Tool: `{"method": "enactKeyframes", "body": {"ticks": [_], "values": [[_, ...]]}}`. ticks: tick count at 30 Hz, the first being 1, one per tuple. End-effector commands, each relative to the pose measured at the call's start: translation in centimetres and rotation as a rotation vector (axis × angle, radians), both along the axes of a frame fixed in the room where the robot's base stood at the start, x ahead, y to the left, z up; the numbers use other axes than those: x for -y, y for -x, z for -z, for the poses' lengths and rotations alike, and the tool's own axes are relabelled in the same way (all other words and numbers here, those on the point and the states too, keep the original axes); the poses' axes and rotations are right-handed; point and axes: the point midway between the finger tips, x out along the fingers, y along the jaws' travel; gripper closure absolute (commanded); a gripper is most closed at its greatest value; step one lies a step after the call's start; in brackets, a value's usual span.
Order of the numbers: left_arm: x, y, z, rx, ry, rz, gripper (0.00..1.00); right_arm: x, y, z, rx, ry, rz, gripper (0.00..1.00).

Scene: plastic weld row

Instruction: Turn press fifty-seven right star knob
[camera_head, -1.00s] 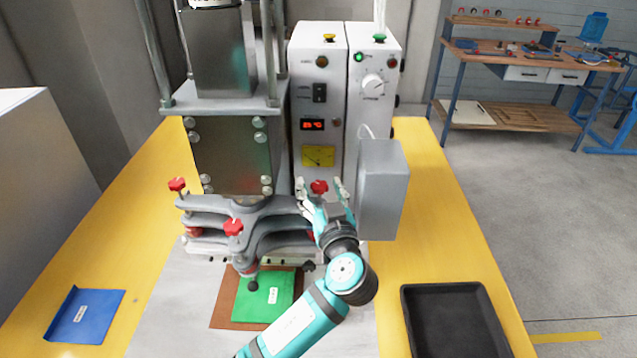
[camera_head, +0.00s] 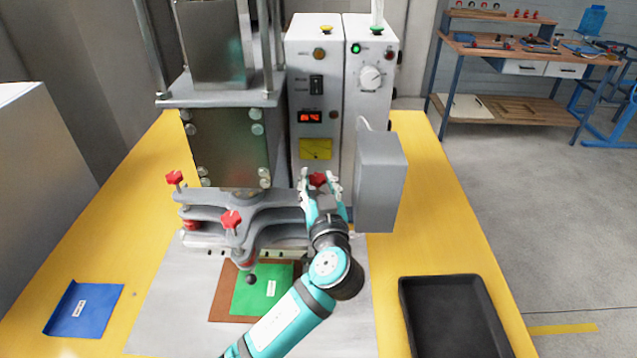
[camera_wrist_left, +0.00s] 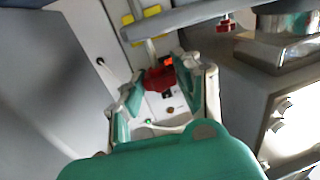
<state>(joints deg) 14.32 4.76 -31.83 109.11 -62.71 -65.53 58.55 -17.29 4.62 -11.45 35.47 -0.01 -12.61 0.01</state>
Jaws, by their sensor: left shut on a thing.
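The press (camera_head: 230,148) stands on the yellow table with red star knobs on its grey clamp arms. The right star knob (camera_head: 318,179) is at the right end of the upper arm. My left gripper (camera_head: 320,184) is around it, with its fingers on either side of the red knob. In the left wrist view the red knob (camera_wrist_left: 158,79) shows between the two fingers. A left star knob (camera_head: 174,178) and a front star knob (camera_head: 231,219) stand free. My right gripper is out of view.
A grey box (camera_head: 380,182) stands close to the right of my left gripper. The white control unit (camera_head: 318,75) is behind it. A green sheet (camera_head: 278,293), a blue folder (camera_head: 84,310) and a black tray (camera_head: 455,318) lie in front.

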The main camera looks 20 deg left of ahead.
Motion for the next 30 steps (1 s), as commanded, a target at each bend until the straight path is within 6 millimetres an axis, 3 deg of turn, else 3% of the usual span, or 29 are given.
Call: {"method": "enactKeyframes", "body": {"ticks": [8,18,30], "values": [[-0.4,0.2,-0.1,0.002,-0.001,0.205,0.99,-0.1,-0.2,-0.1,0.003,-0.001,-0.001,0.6],[-0.7,0.1,-0.3,0.0,-0.003,0.456,0.99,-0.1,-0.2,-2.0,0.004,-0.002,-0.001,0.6],[-0.7,0.1,-0.2,0.002,-0.002,0.601,0.99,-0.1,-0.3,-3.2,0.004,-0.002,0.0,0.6]]}}
